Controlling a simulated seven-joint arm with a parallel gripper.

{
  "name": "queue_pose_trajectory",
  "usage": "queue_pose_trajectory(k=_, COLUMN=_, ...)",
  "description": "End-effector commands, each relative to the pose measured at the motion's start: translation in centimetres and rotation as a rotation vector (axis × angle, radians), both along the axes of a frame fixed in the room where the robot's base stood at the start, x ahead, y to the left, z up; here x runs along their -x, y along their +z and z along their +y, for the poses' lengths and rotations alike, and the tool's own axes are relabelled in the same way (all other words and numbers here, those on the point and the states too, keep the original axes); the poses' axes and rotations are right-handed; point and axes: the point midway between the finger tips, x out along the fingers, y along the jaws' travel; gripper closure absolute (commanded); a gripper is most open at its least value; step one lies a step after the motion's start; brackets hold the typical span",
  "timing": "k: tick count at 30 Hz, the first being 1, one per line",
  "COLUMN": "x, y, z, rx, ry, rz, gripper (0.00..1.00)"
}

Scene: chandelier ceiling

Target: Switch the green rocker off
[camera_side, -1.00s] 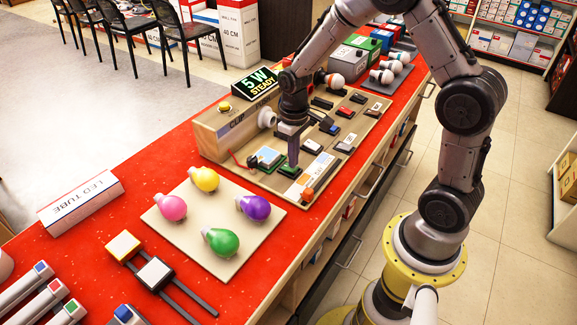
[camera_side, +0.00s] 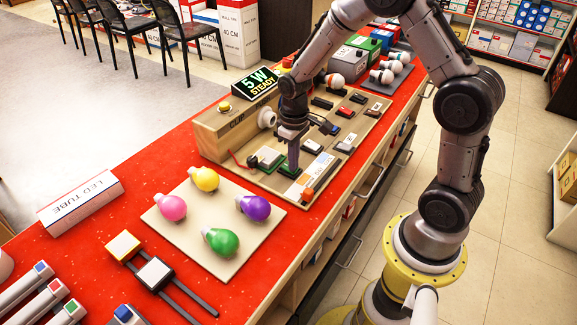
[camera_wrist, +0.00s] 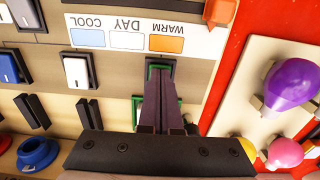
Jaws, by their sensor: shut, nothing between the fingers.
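The green rocker (camera_side: 286,171) sits on the wooden switch board (camera_side: 238,176), near its front-left end. My gripper (camera_side: 294,165) is shut and empty, pointing down with its tips at the rocker. In the wrist view my gripper's closed fingers (camera_wrist: 165,80) reach onto the green-framed rocker (camera_wrist: 151,68) and cover most of it, so its tilt is hidden. The tips look in contact with it or just above it; I cannot tell which.
Other rockers, one white (camera_wrist: 76,70) and one blue (camera_wrist: 10,67), stand near the green one. A label strip (camera_wrist: 140,38) lies beside it. Coloured bulbs rest on a pale board (camera_side: 178,228).

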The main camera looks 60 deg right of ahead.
Motion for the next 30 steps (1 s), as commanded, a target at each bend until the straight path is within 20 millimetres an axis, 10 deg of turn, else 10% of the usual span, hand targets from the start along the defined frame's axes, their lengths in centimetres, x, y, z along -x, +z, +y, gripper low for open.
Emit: queue_pose_trajectory(k=30, x=-0.1, y=6.9, z=0.0, rx=0.0, ry=0.0, rz=-0.002, gripper=1.0)
